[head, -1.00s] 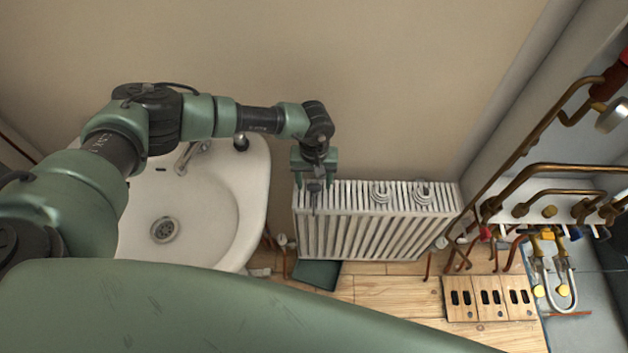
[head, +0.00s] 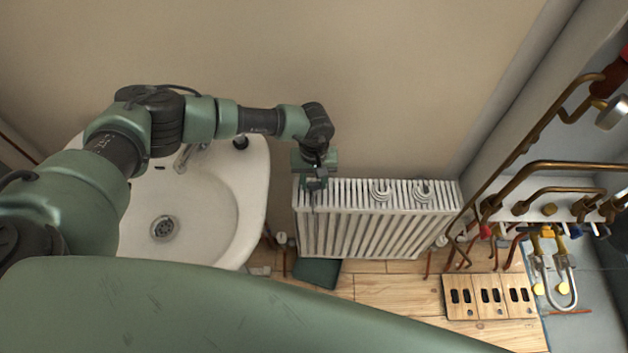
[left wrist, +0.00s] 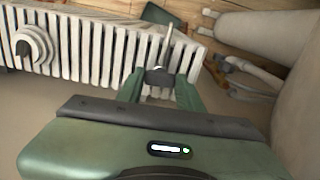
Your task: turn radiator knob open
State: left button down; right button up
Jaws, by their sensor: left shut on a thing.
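The white ribbed radiator (head: 375,225) stands against the wall right of the sink; its ribs also show in the left wrist view (left wrist: 86,42). My left gripper (head: 314,184) points down at the radiator's upper left end. In the left wrist view its two green fingers (left wrist: 163,88) stand on either side of a small knob (left wrist: 157,76) and are shut on it. The knob is pale with a dark part, and the fingers partly hide it. In the head view the gripper covers the knob. My right gripper is not in view.
The white sink (head: 252,200) is close left of the gripper. Two round white fittings (head: 380,190) (head: 422,192) sit on the radiator's top. Copper pipes (head: 570,168) run along the right side. A slotted wooden panel (head: 490,314) lies on the floor.

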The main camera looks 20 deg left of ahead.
pick_arm(q)
jog(key=n+b, duration=0.1)
jog(key=n, duration=0.2)
jog(key=n+b, duration=0.1)
jog(key=n, duration=0.3)
jog(key=shift+n+b, duration=0.3)
jog(key=shift+b, duration=0.1)
jog(key=n+b, duration=0.1)
jog(key=n, duration=0.3)
jog(key=shift+r+n+b, duration=0.1)
jog(key=shift+n+b, duration=0.35)
jog(key=shift+n, duration=1.65)
jog(key=shift+w, duration=0.1)
jog(key=c, duration=0.9)
grip_release()
